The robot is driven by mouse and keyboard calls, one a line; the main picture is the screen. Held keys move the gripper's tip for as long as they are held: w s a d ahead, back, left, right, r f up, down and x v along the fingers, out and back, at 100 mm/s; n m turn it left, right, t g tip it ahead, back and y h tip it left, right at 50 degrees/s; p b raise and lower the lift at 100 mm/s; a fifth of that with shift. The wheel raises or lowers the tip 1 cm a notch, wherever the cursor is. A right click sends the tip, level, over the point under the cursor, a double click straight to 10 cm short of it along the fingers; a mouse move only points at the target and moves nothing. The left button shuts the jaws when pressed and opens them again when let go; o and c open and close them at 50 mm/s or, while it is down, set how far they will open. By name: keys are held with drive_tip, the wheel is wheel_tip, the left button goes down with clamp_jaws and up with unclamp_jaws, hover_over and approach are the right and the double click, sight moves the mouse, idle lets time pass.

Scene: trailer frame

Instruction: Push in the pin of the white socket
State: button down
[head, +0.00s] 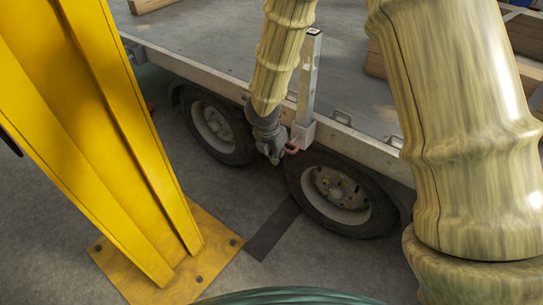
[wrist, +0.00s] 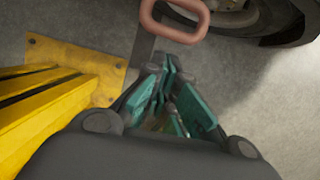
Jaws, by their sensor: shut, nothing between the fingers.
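The white socket (head: 303,133) sits at the foot of an upright pale stake (head: 311,75) on the trailer's side. A reddish-pink ring (head: 293,150) shows just below the socket, beside my gripper (head: 275,156). I take the ring to be the pin's handle; the pin's shaft is hidden. In the wrist view the ring (wrist: 201,22) is at the top edge, beyond the teal-padded fingertips of my gripper (wrist: 166,66). The fingers are shut and empty. The ring appears apart from the fingers. The socket is out of the wrist view.
The trailer bed (head: 220,38) extends behind the socket. Two wheels, left (head: 213,125) and right (head: 340,192), stand under its edge, close to my gripper. A yellow post (head: 110,120) on a bolted plate (head: 215,240) stands at left. Grey floor lies between.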

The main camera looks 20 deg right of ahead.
sight(291, 144)
drive_tip(key=shift+w+d+f, duration=0.15)
drive_tip(key=shift+w+d, duration=0.25)
drive_tip(key=shift+d, duration=0.1)
drive_tip(key=w+d+p, duration=0.2)
drive_tip(key=shift+w+d+p, duration=0.15)
drive_tip(key=shift+d+p, duration=0.15)
drive_tip(key=shift+d, duration=0.05)
drive_tip(key=shift+a, duration=0.1)
idle(0.3)
